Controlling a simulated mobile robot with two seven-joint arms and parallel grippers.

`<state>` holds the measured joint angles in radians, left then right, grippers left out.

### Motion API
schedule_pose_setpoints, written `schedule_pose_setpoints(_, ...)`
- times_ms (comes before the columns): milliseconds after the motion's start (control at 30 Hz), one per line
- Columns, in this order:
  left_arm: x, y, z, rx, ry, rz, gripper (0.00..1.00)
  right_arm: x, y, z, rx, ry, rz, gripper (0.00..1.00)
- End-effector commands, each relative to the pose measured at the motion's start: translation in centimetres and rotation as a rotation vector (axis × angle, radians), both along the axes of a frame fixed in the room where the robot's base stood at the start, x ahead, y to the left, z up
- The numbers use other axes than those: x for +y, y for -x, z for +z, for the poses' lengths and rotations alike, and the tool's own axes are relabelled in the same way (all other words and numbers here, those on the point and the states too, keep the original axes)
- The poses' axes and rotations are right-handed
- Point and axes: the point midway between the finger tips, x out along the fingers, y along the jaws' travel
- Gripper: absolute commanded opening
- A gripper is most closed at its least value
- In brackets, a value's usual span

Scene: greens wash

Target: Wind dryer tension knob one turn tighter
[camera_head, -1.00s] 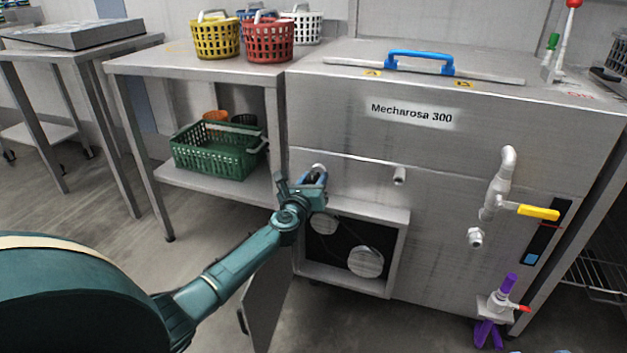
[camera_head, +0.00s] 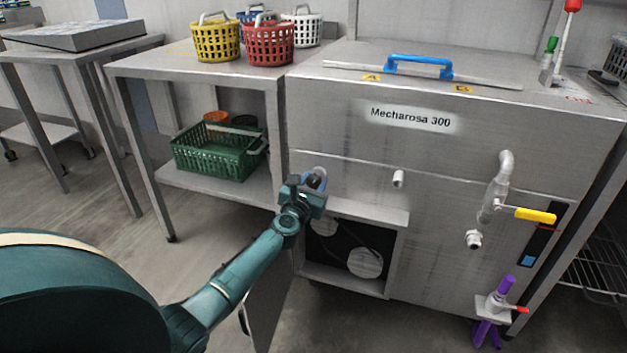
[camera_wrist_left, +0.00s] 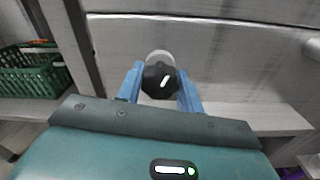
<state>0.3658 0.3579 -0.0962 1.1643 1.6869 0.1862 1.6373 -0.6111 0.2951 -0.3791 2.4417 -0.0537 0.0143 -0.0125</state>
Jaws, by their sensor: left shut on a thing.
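The dryer tension knob is a black round knob with a white mark, seen in the left wrist view (camera_wrist_left: 160,80). It sits on a pale round stub on the steel front of the machine marked Mecharosa 300 (camera_head: 450,170). My left gripper (camera_wrist_left: 160,88) has its two blue fingers on either side of the knob and is shut on it. In the head view my left gripper (camera_head: 316,180) is at the machine's left front, above the open compartment, and hides most of the knob. My right gripper is not in view.
Below the knob is an open compartment (camera_head: 398,262) with two round pale discs and its door (camera_head: 268,305) swung open. A yellow-handled tap (camera_head: 536,215) and a short pipe stub (camera_head: 398,178) stick out to the right. A green crate (camera_wrist_left: 32,72) sits on the shelf at left.

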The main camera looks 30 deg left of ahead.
Motion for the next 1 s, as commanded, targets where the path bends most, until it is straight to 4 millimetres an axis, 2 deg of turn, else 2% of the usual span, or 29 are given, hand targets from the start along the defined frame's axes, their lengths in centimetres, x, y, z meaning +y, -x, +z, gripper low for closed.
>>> schedule_pose_setpoints(1000, 0.00, 0.03, 0.02, 0.228, -0.943, -0.002, 0.14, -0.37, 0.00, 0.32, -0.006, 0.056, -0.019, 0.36)
